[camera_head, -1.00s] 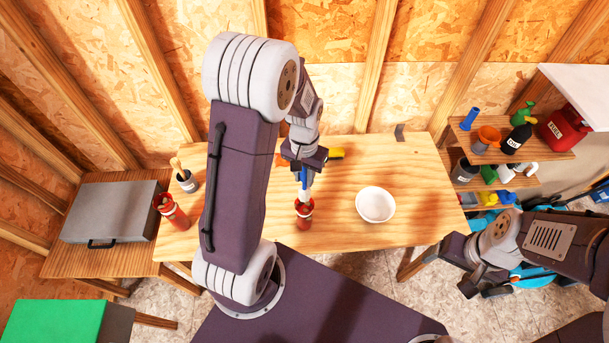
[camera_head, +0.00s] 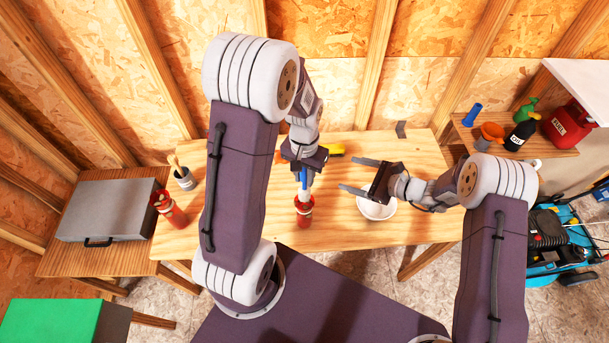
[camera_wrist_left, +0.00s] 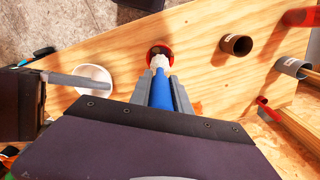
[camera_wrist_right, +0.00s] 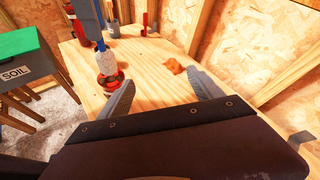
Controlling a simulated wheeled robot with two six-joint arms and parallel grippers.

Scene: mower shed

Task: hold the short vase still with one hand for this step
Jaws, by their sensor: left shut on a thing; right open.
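The short red vase (camera_head: 304,212) stands upright near the front edge of the wooden table; it also shows in the left wrist view (camera_wrist_left: 160,50) and right wrist view (camera_wrist_right: 109,80). My left gripper (camera_head: 303,165) is shut on a blue-handled brush (camera_wrist_left: 160,92), above the vase. The brush's white head points down at the vase's mouth; how deep it reaches I cannot tell. My right gripper (camera_head: 346,174) is open and empty, right of the vase and apart from it, fingers pointing left. In the right wrist view the vase lies left of the fingers (camera_wrist_right: 158,80).
A white bowl (camera_head: 377,209) sits partly under my right gripper. A brown cup (camera_wrist_left: 236,45) stands on the table, hidden in the head view. A taller red container (camera_head: 172,211) and a grey pot (camera_head: 185,180) stand at the table's left. A yellow object (camera_head: 335,150) lies behind.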

